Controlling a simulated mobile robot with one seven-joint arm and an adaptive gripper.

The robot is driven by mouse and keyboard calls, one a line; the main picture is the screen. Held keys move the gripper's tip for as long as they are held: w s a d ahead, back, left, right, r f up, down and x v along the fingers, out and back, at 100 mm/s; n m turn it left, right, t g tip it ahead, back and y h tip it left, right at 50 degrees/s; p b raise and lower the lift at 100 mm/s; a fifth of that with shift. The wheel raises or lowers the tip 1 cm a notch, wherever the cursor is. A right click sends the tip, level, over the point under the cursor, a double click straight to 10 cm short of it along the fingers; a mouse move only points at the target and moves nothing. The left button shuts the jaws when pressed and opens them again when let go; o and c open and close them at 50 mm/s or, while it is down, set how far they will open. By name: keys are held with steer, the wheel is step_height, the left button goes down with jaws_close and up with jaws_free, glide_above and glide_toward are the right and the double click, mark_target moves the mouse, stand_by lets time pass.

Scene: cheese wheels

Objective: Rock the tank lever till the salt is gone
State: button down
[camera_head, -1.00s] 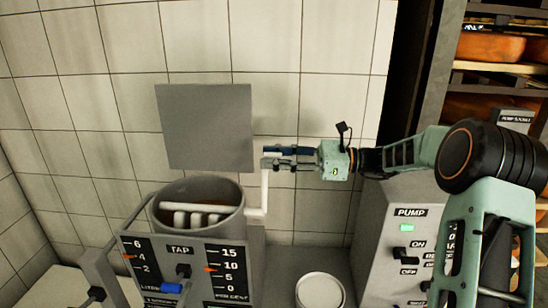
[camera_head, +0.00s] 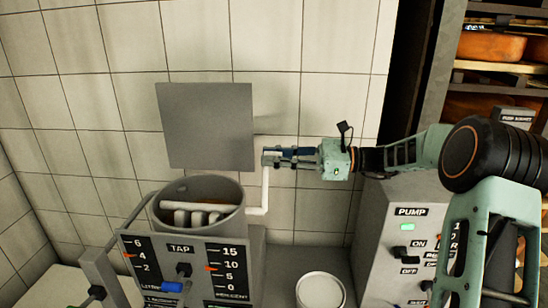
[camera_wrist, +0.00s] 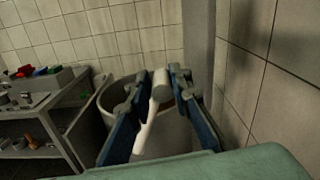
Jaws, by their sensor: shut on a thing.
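The grey round tank (camera_head: 240,215) stands behind a panel, with several pale paddle bars (camera_head: 190,216) showing inside. The white cranked lever (camera_head: 264,190) rises upright from the tank's right side. My gripper (camera_head: 272,156) comes in from the right and is shut on the lever's top end. In the wrist view the lever (camera_wrist: 150,125) runs between the two blue fingers of my gripper (camera_wrist: 160,82), with its thick white grip at the tips. The tank (camera_wrist: 101,110) is behind it. I cannot make out any salt.
The tank panel (camera_head: 202,250) has a tap and two scales with orange pointers, the right one near 10. A pump box (camera_head: 385,225) with a lit green lamp stands at the right. A white round container (camera_head: 320,289) sits between them. A tiled wall is behind.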

steer(key=s+n+b, duration=0.5)
steer(key=s+n, duration=0.3)
steer(key=s, duration=0.3)
steer(key=shift+a+f, duration=0.15)
steer(key=shift+s, duration=0.1)
stand_by(0.5)
steer(key=c, duration=1.8)
jaws_free()
steer(key=shift+c, duration=0.2)
steer(key=d, duration=1.2)
steer(key=shift+s, duration=0.2)
